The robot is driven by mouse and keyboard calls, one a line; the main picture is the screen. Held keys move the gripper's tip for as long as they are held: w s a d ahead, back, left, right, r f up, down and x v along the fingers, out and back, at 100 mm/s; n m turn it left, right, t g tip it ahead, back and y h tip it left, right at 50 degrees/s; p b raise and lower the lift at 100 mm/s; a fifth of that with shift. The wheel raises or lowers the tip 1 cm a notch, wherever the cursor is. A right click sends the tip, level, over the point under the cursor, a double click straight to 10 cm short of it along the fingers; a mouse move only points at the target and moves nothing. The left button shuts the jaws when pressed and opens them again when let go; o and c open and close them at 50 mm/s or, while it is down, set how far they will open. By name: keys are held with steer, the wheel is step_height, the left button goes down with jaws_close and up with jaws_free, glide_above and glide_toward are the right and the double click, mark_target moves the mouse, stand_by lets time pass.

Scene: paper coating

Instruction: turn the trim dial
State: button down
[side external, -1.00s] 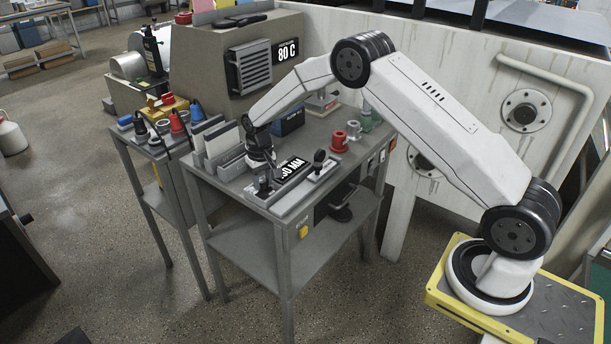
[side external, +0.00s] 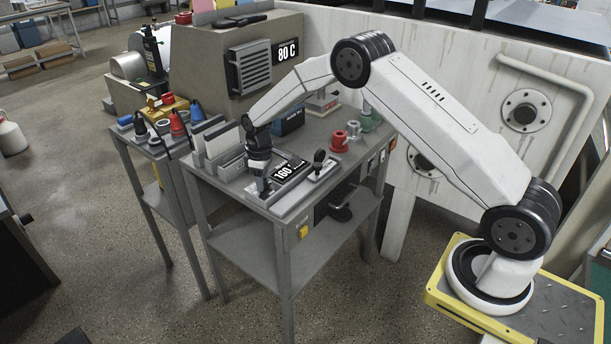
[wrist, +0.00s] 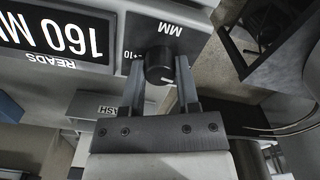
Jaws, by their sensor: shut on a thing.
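The trim dial (wrist: 159,66) is a small black knob with a white pointer line, on a grey panel marked "MM" and "+10" in the wrist view. My gripper (wrist: 168,72) is shut on the dial, with one finger at each side of it. In the side external view my gripper (side external: 263,188) points down at the bench's front left, and hides the dial there. The black display (wrist: 55,35) beside the dial reads "160 MM" in white; it also shows in the side external view (side external: 289,170), partly covered.
A second black knob (side external: 319,157) stands on a plate to the right of the display. Red (side external: 339,141) and grey fittings and a blue box (side external: 289,121) sit farther back. An "80 C" readout is behind.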

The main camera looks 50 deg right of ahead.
stand_by(0.3)
steer(key=shift+c, duration=1.7)
jaws_free()
steer(key=shift+r, duration=3.9)
steer(key=shift+s, duration=0.15)
